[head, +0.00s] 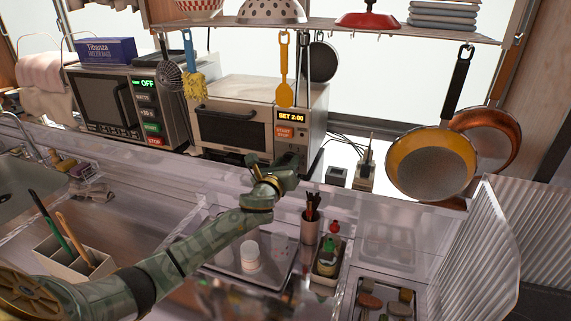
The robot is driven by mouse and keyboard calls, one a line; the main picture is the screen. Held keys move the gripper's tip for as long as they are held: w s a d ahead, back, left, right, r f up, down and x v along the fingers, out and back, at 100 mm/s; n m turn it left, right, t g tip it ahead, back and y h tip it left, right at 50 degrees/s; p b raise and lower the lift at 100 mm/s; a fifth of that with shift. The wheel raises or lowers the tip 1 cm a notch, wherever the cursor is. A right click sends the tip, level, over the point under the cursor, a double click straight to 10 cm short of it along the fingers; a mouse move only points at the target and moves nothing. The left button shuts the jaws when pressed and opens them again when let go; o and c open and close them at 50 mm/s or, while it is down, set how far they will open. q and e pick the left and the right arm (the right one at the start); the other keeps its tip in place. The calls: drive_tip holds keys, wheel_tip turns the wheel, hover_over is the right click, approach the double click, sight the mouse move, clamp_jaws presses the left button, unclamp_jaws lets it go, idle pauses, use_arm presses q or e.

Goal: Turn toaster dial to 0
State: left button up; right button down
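The toaster oven (235,127) stands on the back counter in the middle of the head view, with a dark glass door. Its front panel at the right has a display (291,117) reading "SET 2:00" and a red start/stop button (283,132). The dial cannot be made out; the lower part of the panel is partly hidden. My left gripper (279,172) is below and in front of that panel, apart from the buttons. Its small, angled fingers do not show clearly whether they are open. I see nothing held in it. My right gripper is not in view.
A microwave (133,103) showing "OFF" stands left of the toaster oven. A yellow spatula (285,82) hangs before the oven, and a yellow pan (432,163) hangs at right. A utensil cup (311,226) stands in front. A clear ledge runs along the counter.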

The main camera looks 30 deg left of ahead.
use_arm(q)
drive_tip(key=shift+n, duration=0.9)
drive_tip(key=n+p, duration=0.1)
drive_tip(key=n, duration=0.4)
drive_tip(key=shift+a+f, duration=0.1)
drive_tip(key=n+p, duration=0.1)
drive_tip(key=n, duration=0.2)
drive_tip(key=shift+n, duration=0.4)
drive_tip(key=shift+a+f+n+p, duration=0.1)
drive_tip(key=shift+n+p, duration=0.1)
drive_tip(key=shift+n, duration=0.75)
drive_tip(key=shift+f+n+p, duration=0.1)
drive_tip(key=shift+n+p, duration=0.05)
drive_tip(key=shift+n, duration=0.8)
drive_tip(key=o, duration=1)
drive_tip(key=shift+s, duration=0.1)
